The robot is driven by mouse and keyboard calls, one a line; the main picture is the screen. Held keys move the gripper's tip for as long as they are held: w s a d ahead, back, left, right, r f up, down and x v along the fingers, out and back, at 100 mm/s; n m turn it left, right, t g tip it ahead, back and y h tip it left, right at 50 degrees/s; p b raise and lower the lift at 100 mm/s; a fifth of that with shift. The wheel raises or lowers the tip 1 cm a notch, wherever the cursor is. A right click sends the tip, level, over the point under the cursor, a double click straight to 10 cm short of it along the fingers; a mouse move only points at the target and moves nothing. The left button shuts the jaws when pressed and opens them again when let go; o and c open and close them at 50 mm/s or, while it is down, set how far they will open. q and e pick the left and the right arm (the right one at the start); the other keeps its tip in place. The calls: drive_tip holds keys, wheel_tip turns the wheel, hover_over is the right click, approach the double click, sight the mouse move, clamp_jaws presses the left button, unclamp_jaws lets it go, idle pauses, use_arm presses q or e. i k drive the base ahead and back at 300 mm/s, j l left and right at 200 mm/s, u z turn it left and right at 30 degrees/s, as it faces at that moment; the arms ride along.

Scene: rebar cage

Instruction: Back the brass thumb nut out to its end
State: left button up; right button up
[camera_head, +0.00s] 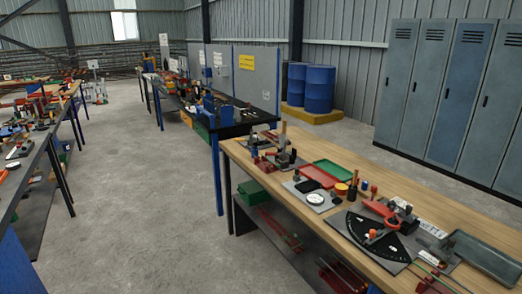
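I cannot make out the brass thumb nut for certain at this distance. A small brass-coloured upright piece (353,187) stands on the wooden workbench (300,215) at the right, and I cannot tell whether it is the nut. A black fan-shaped plate (368,243) with white marks lies on the same bench, with a red-handled tool (383,211) beside it. Neither of my grippers shows in the head view.
A green tray (333,173), a red tray (316,179) and a grey tray (485,256) lie on the bench. A blue-legged table (235,129) stands behind it. Lockers (440,90) and blue drums (319,89) are at the back right. The concrete floor (150,220) at left-centre is clear.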

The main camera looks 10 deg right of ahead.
sight(445, 265)
drive_tip(key=z, duration=1.2)
